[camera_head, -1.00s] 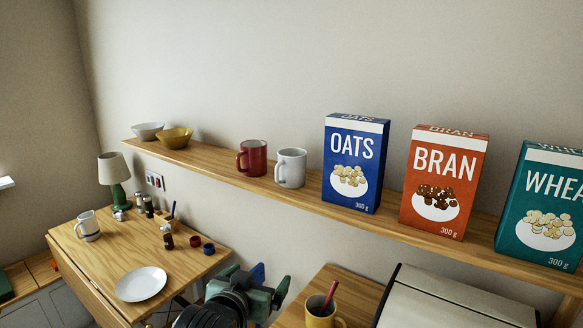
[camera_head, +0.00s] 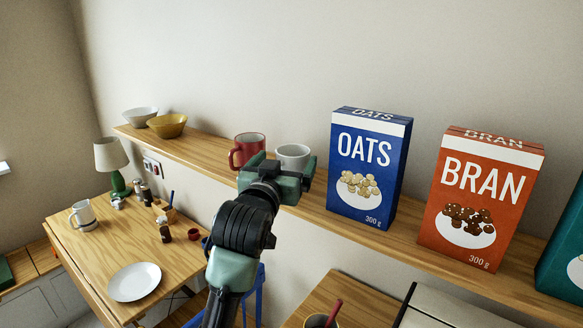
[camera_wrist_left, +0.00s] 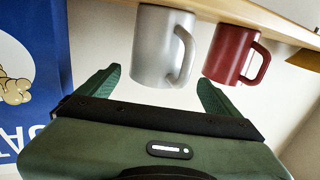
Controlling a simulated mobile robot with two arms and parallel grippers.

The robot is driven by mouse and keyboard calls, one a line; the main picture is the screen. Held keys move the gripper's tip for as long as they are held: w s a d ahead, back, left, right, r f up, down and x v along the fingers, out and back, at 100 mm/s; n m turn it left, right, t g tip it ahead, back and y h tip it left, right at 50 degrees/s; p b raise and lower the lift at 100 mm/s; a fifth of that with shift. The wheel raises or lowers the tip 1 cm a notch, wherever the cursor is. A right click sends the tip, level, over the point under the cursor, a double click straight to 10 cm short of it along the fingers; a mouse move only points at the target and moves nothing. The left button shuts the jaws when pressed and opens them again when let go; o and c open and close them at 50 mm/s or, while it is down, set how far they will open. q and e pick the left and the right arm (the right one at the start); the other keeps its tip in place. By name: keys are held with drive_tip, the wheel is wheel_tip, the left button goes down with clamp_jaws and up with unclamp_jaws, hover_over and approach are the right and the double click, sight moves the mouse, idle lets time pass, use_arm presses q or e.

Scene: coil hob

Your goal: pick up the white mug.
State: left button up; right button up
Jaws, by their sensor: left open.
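The white mug (camera_head: 293,152) stands on the wall shelf between the red mug (camera_head: 248,147) and the blue oats box. Its lower part is hidden behind my left gripper (camera_head: 283,164), which is open and empty in front of it at shelf height. In the left wrist view the picture is turned over. There the white mug (camera_wrist_left: 158,45) shows between the two green fingertips of the open left gripper (camera_wrist_left: 158,78), its handle toward the red mug (camera_wrist_left: 230,52). I cannot tell whether the fingers reach beside it. My right gripper is not in view.
The oats box (camera_head: 366,168) and bran box (camera_head: 480,198) stand right of the mugs on the shelf (camera_head: 205,146). Two bowls (camera_head: 167,126) are at its left end. Below left, a table (camera_head: 100,245) holds a lamp (camera_head: 112,165), a plate (camera_head: 134,282) and a whitish jug or mug (camera_head: 83,215).

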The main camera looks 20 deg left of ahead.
sight(297, 149)
use_arm(q)
drive_tip(key=w+p, duration=0.1)
drive_tip(key=w, duration=0.3)
drive_tip(key=shift+w+d+f, duration=0.1)
drive_tip(key=shift+d, duration=0.05)
drive_tip(key=shift+w+f, duration=0.1)
drive_tip(key=shift+w, duration=0.1)
drive_tip(key=shift+s, duration=0.1)
drive_tip(key=shift+c, duration=0.8)
drive_tip(key=c, duration=1.5)
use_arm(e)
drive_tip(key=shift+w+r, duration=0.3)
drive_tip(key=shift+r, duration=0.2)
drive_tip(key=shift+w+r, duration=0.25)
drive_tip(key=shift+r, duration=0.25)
